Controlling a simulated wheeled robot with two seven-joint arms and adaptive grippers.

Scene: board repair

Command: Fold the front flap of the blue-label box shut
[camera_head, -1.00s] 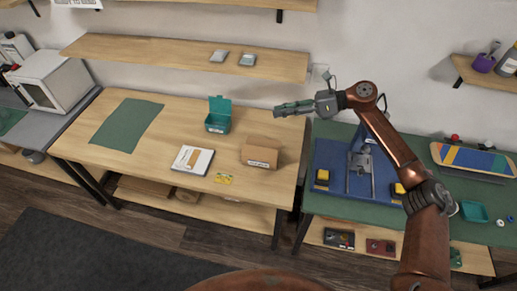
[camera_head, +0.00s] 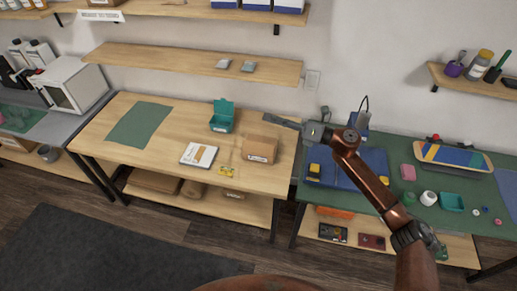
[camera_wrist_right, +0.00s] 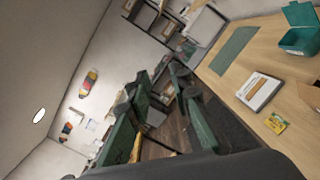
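A brown cardboard box (camera_head: 260,148) with a pale label on its front stands at the right part of the wooden table. It looks closed from here; the label's colour and any front flap are too small to tell. My right gripper (camera_head: 270,120) is above the table's right back edge, behind and above the box, pointing left. In the right wrist view its two green-padded fingers (camera_wrist_right: 158,125) are spread apart with nothing between them. Only an edge of brown cardboard (camera_wrist_right: 310,92) shows at that view's right side. My left gripper is not in view.
An open teal box (camera_head: 222,124), a white booklet (camera_head: 199,154), a yellow card (camera_head: 226,169) and a green mat (camera_head: 139,123) lie on the wooden table. A wall shelf (camera_head: 180,62) hangs above. The green bench (camera_head: 400,160) at right holds tools and a skateboard deck (camera_head: 455,157).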

